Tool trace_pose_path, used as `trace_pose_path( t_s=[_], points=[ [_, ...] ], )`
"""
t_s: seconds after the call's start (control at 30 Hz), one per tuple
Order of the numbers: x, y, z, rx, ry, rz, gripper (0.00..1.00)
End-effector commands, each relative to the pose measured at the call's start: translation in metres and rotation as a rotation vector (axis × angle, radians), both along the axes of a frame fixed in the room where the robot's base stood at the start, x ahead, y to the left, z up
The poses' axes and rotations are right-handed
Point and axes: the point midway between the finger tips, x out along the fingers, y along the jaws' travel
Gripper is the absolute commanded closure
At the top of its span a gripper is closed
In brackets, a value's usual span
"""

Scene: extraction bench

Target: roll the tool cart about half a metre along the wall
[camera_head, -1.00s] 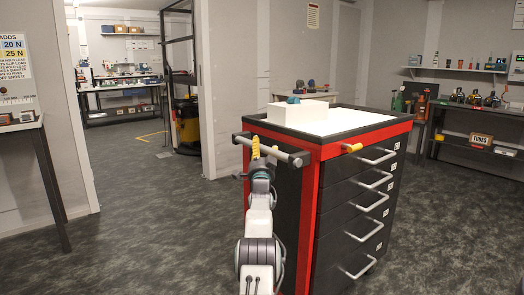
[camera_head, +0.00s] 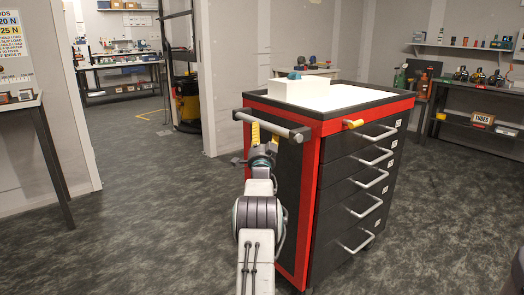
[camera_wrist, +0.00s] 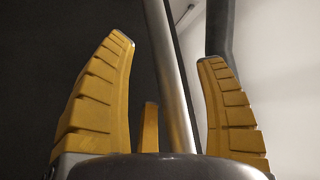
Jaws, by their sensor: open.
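The tool cart (camera_head: 312,190) stands upright on the floor in the head view, black with a red frame, a light top and several drawers with silver handles. A grey push bar (camera_head: 274,126) sticks out from its left end. My gripper (camera_head: 265,134) is at this bar, its yellow fingers open. In the wrist view the silver bar (camera_wrist: 172,80) runs between the spread fingers of my gripper (camera_wrist: 165,50), with gaps visible on both sides. Whether any finger touches the bar I cannot tell. The cart's wheels are mostly hidden.
A workbench (camera_head: 485,127) stands at the right, and a table (camera_head: 20,106) at the left. Dark floor (camera_head: 140,220) is open left of the cart.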

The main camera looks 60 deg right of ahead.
Motion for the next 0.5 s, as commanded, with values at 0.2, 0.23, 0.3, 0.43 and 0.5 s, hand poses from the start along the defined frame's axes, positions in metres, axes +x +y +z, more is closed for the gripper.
trace_pose_path(
  t_s=[0.2, 0.23, 0.3, 0.43, 0.5],
  points=[
    [-0.011, 0.018, -0.008, 0.001, 0.000, 0.000, 0.35],
    [-0.012, 0.021, -0.009, 0.000, 0.000, 0.000, 0.35],
    [-0.016, 0.027, -0.012, 0.001, 0.000, 0.000, 0.35],
    [-0.021, 0.037, -0.017, -0.001, 0.000, -0.001, 0.35],
    [-0.024, 0.042, -0.019, -0.002, 0.000, -0.001, 0.35]
  ],
)
